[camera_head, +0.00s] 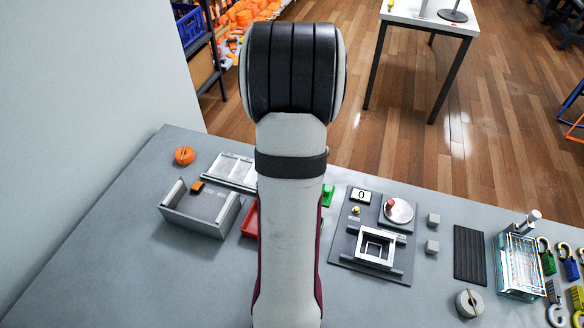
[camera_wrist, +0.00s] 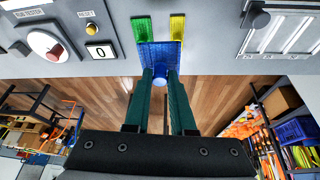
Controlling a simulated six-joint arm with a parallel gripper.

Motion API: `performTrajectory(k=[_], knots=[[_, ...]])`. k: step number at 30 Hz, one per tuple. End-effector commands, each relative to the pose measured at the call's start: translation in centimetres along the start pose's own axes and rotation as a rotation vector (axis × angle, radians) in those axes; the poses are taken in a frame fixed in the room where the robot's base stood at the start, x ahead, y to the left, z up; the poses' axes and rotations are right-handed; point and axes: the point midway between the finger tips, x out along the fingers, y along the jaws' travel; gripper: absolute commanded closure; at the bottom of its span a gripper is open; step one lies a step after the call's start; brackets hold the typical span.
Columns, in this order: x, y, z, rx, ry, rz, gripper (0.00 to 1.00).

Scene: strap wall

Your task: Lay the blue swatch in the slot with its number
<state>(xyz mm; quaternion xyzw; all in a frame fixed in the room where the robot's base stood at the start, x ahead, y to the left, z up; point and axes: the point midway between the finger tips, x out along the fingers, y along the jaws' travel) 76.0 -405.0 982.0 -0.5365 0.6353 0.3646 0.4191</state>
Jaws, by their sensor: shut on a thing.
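In the wrist view the blue swatch (camera_wrist: 160,54) is between the tips of my gripper (camera_wrist: 161,77), whose two dark green fingers are shut on it. A green swatch (camera_wrist: 142,29) and a yellow swatch (camera_wrist: 177,26) show just beyond its far edge; I cannot tell how high the blue one is above them. The slotted rack (camera_wrist: 287,32) is at the upper right, with slots and small marks along its edge. In the head view the rack (camera_head: 230,168) lies left of my arm, which hides part of it, my gripper and the blue swatch.
The rub tester (camera_head: 376,246) with a dial and a counter reading 0 stands right of my arm. A grey open box (camera_head: 200,212) and an orange ring (camera_head: 184,155) are at left. A red tray (camera_head: 250,218) is partly behind my arm. A glass bath (camera_head: 519,266) is far right.

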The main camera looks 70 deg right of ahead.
Motion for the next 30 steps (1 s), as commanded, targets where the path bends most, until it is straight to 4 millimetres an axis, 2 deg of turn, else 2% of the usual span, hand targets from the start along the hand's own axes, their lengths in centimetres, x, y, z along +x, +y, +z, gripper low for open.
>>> performTrajectory(k=[1,4,6,8,11,16,21,24,27,30], knots=[[-0.5,1.0,-0.2,0.005,0.002,0.0,1.0],[-1.2,2.2,-0.5,0.002,0.001,0.0,1.0],[-1.3,2.1,-0.8,-0.002,0.001,-0.001,1.0],[-1.1,1.1,-1.1,-0.006,-0.003,-0.002,1.0],[-0.4,-2.2,-1.9,-0.014,-0.007,-0.004,1.0],[1.1,-10.8,-2.1,-0.019,-0.012,-0.005,1.0],[2.0,-20.3,0.3,-0.015,-0.01,-0.006,1.0],[2.2,-24.3,2.2,-0.009,-0.006,-0.008,1.0],[2.2,-26.6,3.5,-0.003,-0.003,-0.01,1.0],[2.2,-27.6,4.1,-0.001,-0.001,-0.01,1.0]])
